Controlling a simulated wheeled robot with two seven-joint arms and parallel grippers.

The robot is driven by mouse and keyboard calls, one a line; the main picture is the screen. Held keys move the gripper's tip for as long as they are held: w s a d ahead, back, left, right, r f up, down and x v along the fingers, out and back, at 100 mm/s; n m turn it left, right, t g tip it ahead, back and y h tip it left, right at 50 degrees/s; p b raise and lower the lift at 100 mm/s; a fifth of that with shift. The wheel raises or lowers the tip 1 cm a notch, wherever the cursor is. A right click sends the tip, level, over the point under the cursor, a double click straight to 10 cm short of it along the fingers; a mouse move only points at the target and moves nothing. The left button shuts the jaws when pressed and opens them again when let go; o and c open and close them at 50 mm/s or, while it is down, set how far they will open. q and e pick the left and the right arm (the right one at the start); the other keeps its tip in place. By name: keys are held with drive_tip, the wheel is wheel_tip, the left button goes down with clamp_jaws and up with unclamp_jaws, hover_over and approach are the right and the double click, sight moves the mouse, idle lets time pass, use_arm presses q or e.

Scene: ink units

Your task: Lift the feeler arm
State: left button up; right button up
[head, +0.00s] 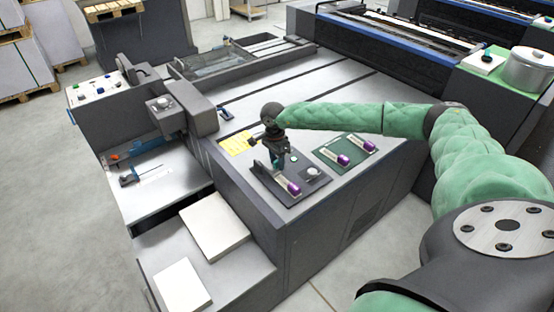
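My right gripper (277,164) points down over a dark plate (318,184) on the grey machine top. Its fingertips are at or just above the plate; whether they touch anything is too small to tell. On this plate, just in front of the gripper, lies a slim pale bar with a purple end (293,188), partly hidden by the gripper. A small round grey knob (313,171) sits to its right. I cannot tell for certain which part is the feeler arm. The finger gap is not clear. My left gripper is out of view.
A green mat (345,142) with two purple-ended pieces (343,159) lies to the right. A yellow sheet (236,144) lies behind left. White paper stacks (213,226) stand lower left. A control panel (95,90) and a metal pot (528,70) stand farther off.

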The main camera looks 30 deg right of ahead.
drive_tip(key=shift+f, duration=0.1)
clamp_jaws()
idle(0.3)
drive_tip(key=shift+w+b, duration=0.1)
drive_tip(key=shift+b, duration=0.2)
